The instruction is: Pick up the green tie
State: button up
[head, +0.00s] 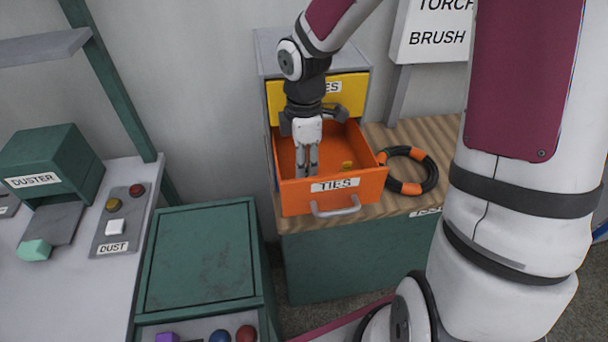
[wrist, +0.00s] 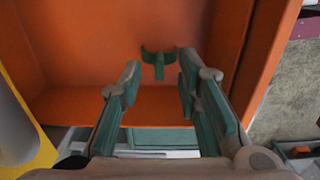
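The green tie (wrist: 159,62) lies on the floor of the open orange drawer (head: 333,200) labelled TIES. It is a small dark green piece with a curved crossbar and a short stem. In the wrist view it shows ahead of my gripper (wrist: 160,72), between the lines of the two fingers and apart from them. The fingers are spread with nothing between them. In the head view my gripper (head: 307,170) points down into the left part of the drawer, and the green tie cannot be made out there.
Drawer walls stand close around my gripper. A yellow drawer front (head: 345,92) is above. A black and orange hose coil (head: 430,170) lies on the wooden top to the right. A green cabinet (head: 203,255) stands front left.

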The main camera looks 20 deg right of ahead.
jog(key=shift+f, duration=0.75)
grip_shut()
jog(key=shift+r, duration=0.1)
notch_tip(320, 180, up, 10)
jog(key=shift+p, duration=0.4)
jog(key=c, duration=0.6)
grip_release()
jog(key=shift+c, duration=0.2)
grip_shut()
